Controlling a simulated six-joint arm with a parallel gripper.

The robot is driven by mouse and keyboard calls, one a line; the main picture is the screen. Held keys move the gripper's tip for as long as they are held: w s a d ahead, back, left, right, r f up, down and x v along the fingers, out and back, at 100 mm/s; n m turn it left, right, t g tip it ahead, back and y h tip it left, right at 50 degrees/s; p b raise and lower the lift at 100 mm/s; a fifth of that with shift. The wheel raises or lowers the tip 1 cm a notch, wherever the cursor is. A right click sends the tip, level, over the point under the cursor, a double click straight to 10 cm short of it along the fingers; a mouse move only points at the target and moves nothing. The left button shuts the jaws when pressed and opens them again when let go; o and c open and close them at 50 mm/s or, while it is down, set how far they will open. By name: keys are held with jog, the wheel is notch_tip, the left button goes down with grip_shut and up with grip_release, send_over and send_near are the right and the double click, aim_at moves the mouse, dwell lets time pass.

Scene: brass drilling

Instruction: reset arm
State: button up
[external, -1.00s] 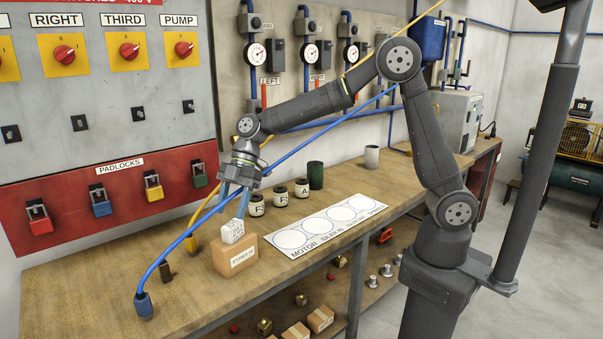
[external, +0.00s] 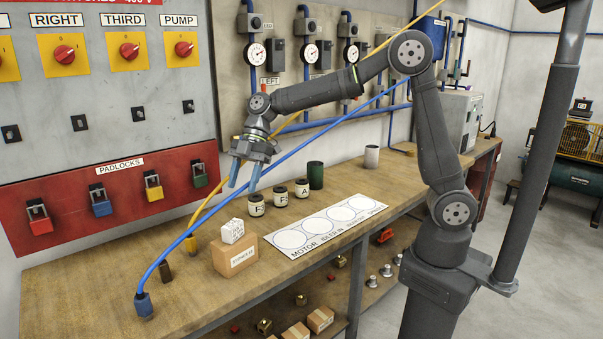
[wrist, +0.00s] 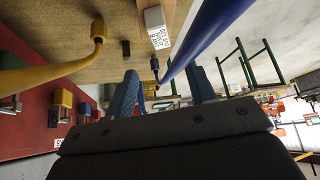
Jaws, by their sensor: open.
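My gripper (external: 243,177) hangs above the workbench, near the front labelled jars, with its two blue fingers apart and nothing between them. In the wrist view the blue fingers (wrist: 162,92) also stand apart. A small white printed block (external: 232,231) rests on top of a cardboard box (external: 236,256) on the bench, below and left of my gripper. The white block also shows in the wrist view (wrist: 157,27). My arm reaches over the bench from its base at the right.
Blue (external: 230,209) and yellow (external: 190,244) cables run close to my gripper. Several labelled jars (external: 256,207) and a green cup (external: 316,175) stand behind. A white sheet with circles (external: 330,228) lies at the bench edge. Red padlock panel (external: 110,195) is at the left.

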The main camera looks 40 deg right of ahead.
aim_at(232, 224)
jog(key=x, duration=1)
jog(key=shift+s+f, duration=0.1)
jog(key=shift+f, duration=0.15)
notch_tip(232, 224, up, 5)
jog(key=shift+a+f, duration=0.1)
jog(key=shift+f, duration=0.1)
jog(key=w+d+r, duration=0.4)
jog(key=d+r, duration=0.3)
jog(key=d, duration=0.4)
jog(key=w+a+f+m+t, duration=0.1)
jog(key=w+a, duration=0.3)
jog(key=a, duration=0.6)
jog(key=w+a+f+m, duration=0.1)
jog(key=w+a+f, duration=0.15)
jog(key=a, duration=0.75)
jog(key=s+a+f+m, duration=0.1)
jog(key=a+f, duration=0.2)
jog(key=a, duration=0.7)
jog(key=s+a+f+m+t, duration=0.1)
jog(key=s+a+f, duration=0.1)
jog(key=a, duration=0.8)
jog(key=shift+s+a+f+y, duration=0.25)
jog(key=shift+a+f+y, duration=0.1)
jog(key=shift+f, duration=0.3)
